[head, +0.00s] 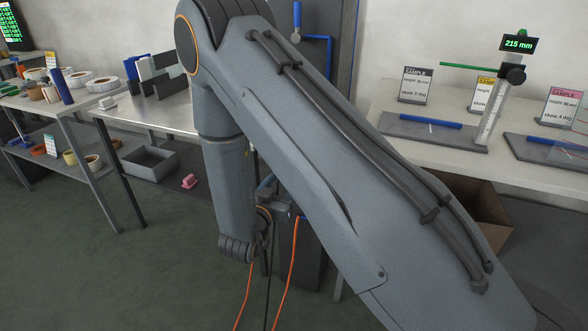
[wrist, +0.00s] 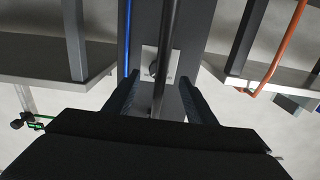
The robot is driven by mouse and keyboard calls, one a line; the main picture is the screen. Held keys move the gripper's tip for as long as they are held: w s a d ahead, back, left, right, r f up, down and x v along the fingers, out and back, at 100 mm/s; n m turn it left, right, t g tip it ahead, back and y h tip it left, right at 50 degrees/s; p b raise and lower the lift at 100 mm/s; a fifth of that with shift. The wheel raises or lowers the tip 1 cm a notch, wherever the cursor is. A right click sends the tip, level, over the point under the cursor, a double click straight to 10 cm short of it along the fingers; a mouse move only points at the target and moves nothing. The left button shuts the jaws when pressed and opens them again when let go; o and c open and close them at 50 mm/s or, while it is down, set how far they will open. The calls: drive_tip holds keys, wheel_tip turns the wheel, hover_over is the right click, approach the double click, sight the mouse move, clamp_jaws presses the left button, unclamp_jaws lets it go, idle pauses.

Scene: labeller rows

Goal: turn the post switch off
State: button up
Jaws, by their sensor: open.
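The post (wrist: 196,45) is a dark grey upright column in the middle of the wrist view. On it sits a pale switch plate (wrist: 147,53) with a dark round knob or lever (wrist: 154,69), partly covered by a dark bar in front. Its setting cannot be read. My gripper (wrist: 158,85) is open, one finger on each side of the plate, with nothing seen gripped. Whether the fingertips touch the post cannot be told. In the head view my arm covers most of the post (head: 343,50), and the switch is hidden.
A dark bar (wrist: 168,30) runs between my fingers. A blue pipe (head: 329,60) runs along the post. Tables stand on both sides, the left one (head: 175,117) with bins, the right one (head: 400,150) with samples and a height gauge (head: 490,118). Orange cables (head: 290,265) hang below.

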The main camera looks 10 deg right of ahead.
drive_tip(key=x, duration=0.7)
drive_tip(key=shift+w+d+r, duration=0.15)
drive_tip(key=shift+w+d, duration=0.05)
drive_tip(key=shift+d, duration=0.05)
drive_tip(key=c, duration=1)
drive_tip(key=shift+c, duration=0.2)
drive_tip(key=shift+n+p, duration=0.3)
drive_tip(key=shift+p, duration=0.1)
drive_tip(key=shift+r+n+p, duration=0.1)
drive_tip(key=shift+n+p, duration=2.15)
drive_tip(key=shift+n, duration=6.45)
